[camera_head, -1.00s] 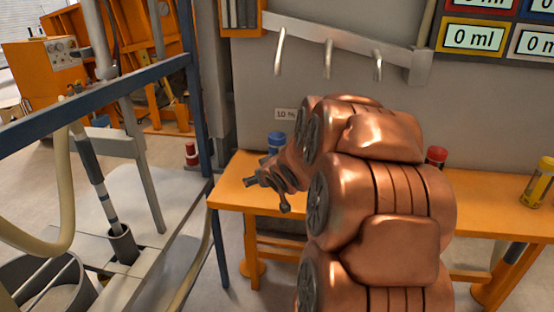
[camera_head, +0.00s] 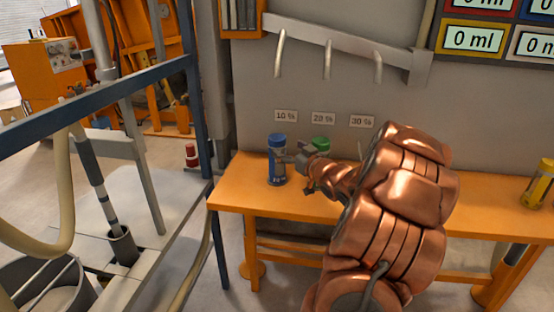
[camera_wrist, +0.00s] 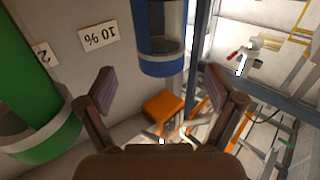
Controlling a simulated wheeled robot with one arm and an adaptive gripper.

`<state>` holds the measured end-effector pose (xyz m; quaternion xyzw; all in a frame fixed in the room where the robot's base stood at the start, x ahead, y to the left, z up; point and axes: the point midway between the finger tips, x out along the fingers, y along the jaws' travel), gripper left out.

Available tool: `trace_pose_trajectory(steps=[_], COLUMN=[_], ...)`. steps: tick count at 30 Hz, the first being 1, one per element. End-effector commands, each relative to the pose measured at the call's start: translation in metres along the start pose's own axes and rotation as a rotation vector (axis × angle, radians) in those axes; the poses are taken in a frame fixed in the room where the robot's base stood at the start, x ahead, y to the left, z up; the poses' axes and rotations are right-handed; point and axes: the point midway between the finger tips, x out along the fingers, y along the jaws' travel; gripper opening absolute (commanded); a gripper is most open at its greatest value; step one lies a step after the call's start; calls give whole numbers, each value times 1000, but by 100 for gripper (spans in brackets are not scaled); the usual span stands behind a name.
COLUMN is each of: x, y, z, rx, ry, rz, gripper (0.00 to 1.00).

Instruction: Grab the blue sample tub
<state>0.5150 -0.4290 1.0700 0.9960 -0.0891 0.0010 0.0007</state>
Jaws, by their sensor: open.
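The blue sample tub (camera_head: 277,160) stands upright on the orange bench near its left end, below the 10 % label. My gripper (camera_head: 298,170) is just right of it, pointing left towards it, open and empty. In the wrist view the tub's blue and clear body (camera_wrist: 162,40) shows at the top, beyond the open fingertips (camera_wrist: 158,88) and roughly centred between them. No contact with the tub shows. The tub's top end is cut off in the wrist view.
A green tub (camera_head: 320,146) stands just behind my gripper; it fills the left of the wrist view (camera_wrist: 35,115). A yellow tub (camera_head: 538,183) is at the far right of the orange bench (camera_head: 235,190). A blue frame post (camera_head: 198,100) stands left of the bench.

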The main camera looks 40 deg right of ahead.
Motion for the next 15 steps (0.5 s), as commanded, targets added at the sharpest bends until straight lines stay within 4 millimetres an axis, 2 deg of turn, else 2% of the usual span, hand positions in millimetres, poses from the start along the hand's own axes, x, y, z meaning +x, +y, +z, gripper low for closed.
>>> trace_pose_trajectory(steps=[7, 15], x=[18, 50], y=[-2, -3], z=[-4, -12], rx=[3, 0], ry=[-2, 0], rz=[-2, -3], gripper=[92, 92])
